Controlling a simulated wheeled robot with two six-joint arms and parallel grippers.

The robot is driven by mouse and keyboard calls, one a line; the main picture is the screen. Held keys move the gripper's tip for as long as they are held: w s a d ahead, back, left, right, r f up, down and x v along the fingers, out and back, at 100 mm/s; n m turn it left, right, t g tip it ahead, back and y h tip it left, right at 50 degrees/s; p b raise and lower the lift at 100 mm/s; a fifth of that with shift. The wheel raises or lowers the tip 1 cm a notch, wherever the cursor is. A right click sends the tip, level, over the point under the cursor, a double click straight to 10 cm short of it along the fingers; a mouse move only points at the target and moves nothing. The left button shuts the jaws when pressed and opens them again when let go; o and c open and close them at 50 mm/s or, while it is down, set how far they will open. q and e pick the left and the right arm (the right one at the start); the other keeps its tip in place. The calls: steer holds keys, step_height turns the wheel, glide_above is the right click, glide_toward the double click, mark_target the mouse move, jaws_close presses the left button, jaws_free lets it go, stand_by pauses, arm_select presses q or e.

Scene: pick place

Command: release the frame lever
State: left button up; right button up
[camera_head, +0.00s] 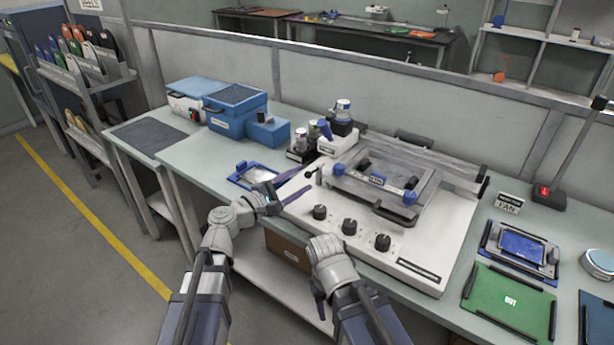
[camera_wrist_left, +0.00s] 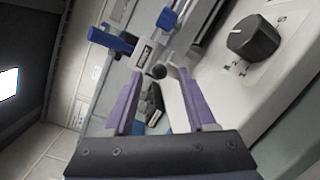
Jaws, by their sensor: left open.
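The white machine (camera_head: 335,205) carries a grey clamping frame (camera_head: 345,190) with blue corner knobs (camera_head: 411,197). A small lever with a black ball knob (camera_head: 308,174) stands at the frame's left side. My left gripper (camera_head: 304,183) is open beside this lever, its purple fingers pointing toward it. In the left wrist view the black ball knob (camera_wrist_left: 158,72) appears between the spread fingertips of the left gripper (camera_wrist_left: 162,76); contact cannot be told. My right gripper (camera_head: 318,295) hangs low in front of the bench, its jaws too small to judge.
Three black dials (camera_head: 349,227) line the machine's front. A blue-framed tray (camera_head: 252,176) lies left of the machine. Blue boxes (camera_head: 234,110) stand behind it. A green OUT mat (camera_head: 508,301) and a device holder (camera_head: 520,249) lie at the right.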

arm_select(q)
steer(key=shift+v, duration=2.05)
